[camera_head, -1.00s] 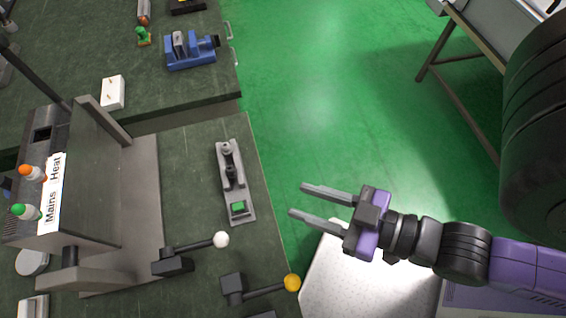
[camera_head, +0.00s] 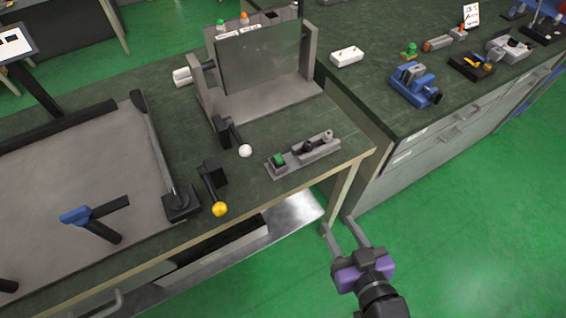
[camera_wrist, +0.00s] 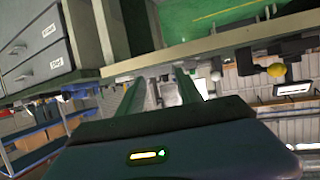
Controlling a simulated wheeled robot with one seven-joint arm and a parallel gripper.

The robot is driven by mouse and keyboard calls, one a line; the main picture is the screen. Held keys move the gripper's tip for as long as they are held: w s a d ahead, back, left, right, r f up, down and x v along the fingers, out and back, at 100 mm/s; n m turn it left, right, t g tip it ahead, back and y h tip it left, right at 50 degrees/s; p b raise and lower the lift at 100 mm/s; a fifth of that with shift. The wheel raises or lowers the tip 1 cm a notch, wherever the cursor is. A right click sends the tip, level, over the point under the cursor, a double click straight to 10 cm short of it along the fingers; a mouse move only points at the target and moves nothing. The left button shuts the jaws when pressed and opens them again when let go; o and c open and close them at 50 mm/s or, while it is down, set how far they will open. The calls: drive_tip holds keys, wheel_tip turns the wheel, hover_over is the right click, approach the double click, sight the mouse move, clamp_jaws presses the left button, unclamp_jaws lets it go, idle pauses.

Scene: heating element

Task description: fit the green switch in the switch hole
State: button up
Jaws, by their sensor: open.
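A green square switch (camera_head: 279,160) sits at the left end of a grey holder (camera_head: 305,153) near the front bench's right edge. A grey box with a green and an orange knob (camera_head: 244,19) stands at the back of this bench behind an upright panel. A dark square opening (camera_head: 270,14) shows on its top; I take it for the switch hole, but it is small here. My gripper (camera_head: 337,224) is open and empty, in front of the bench edge, below and right of the holder. Its two spread fingers also show in the wrist view (camera_wrist: 160,75).
A white-knobbed lever (camera_head: 244,150) and a yellow-knobbed lever (camera_head: 219,208) stand left of the holder. A second bench on the right carries a blue vise (camera_head: 414,85), a small green piece (camera_head: 409,51) and a white block (camera_head: 346,56). Green floor (camera_head: 470,230) is free at lower right.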

sight(279, 160)
drive_tip(key=w+a+n+y, duration=0.1)
drive_tip(key=w+a, duration=0.3)
drive_tip(key=w+a+r+n+g+y, duration=0.1)
drive_tip(key=w+a, duration=0.2)
drive_tip(key=a, duration=0.1)
drive_tip(key=w+a+r+n+y, duration=0.1)
drive_tip(key=w+a, duration=0.2)
drive_tip(key=w, duration=0.1)
drive_tip(key=shift+w+a+r+g, duration=0.15)
drive_tip(key=shift+w+a+g, duration=0.15)
drive_tip(key=shift+w+a, duration=0.1)
drive_tip(key=x, duration=0.2)
drive_tip(key=p+x, duration=0.1)
drive_tip(key=x, duration=0.1)
drive_tip(key=shift+w+d+r, duration=0.15)
drive_tip(key=shift+r, duration=0.15)
drive_tip(key=shift+w+a+f, duration=0.25)
drive_tip(key=shift+w+a, duration=0.05)
drive_tip(key=shift+w, duration=0.15)
clamp_jaws()
